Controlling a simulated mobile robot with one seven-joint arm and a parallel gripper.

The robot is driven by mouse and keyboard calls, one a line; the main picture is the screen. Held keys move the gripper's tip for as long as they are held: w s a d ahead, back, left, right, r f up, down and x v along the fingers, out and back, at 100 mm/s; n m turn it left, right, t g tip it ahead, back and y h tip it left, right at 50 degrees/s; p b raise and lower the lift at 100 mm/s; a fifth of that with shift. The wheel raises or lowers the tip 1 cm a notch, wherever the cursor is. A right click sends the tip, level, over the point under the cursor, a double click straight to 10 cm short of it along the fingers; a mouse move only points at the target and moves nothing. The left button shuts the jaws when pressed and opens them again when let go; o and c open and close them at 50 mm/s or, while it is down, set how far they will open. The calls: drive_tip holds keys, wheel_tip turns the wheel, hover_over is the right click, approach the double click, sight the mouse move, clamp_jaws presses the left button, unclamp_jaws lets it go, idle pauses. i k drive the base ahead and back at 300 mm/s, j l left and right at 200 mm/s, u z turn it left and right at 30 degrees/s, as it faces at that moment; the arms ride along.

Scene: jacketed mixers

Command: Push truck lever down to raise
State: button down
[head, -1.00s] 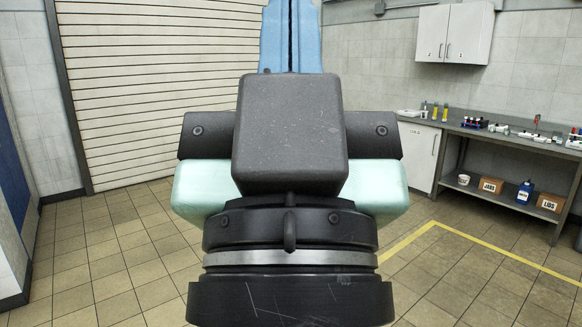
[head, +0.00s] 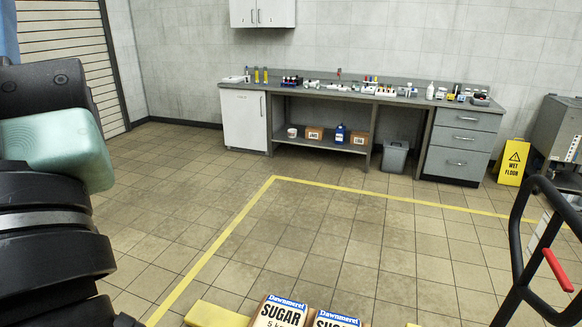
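The truck's black looped handle (head: 517,240) stands at the right edge of the head view, cut off by the frame. A red lever (head: 558,270) sits on the handle, tilted down to the right. The lower part of the truck is out of view. My arm fills the left edge, well apart from the handle. My gripper is not in view, so its opening cannot be seen.
Sugar packs (head: 282,312) and a yellow piece (head: 218,315) show at the bottom edge. A yellow floor line (head: 340,190) crosses open tiles. A workbench (head: 345,90), a grey bin (head: 395,157) and a wet floor sign (head: 513,162) stand along the back wall.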

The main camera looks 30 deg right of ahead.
sight(566, 286)
drive_tip(key=k+l, duration=0.15)
drive_tip(key=l, duration=0.15)
drive_tip(key=k+l+z, duration=0.1)
drive_tip(key=l, duration=0.2)
drive_tip(key=k+l+z, duration=0.1)
drive_tip(key=l, duration=0.25)
drive_tip(key=k+l, duration=0.2)
drive_tip(key=l, duration=0.15)
drive_tip(key=k+l+z, duration=0.1)
drive_tip(key=l, duration=0.2)
drive_tip(key=z, duration=0.95)
drive_tip(key=k+l, duration=0.05)
drive_tip(key=l, duration=0.05)
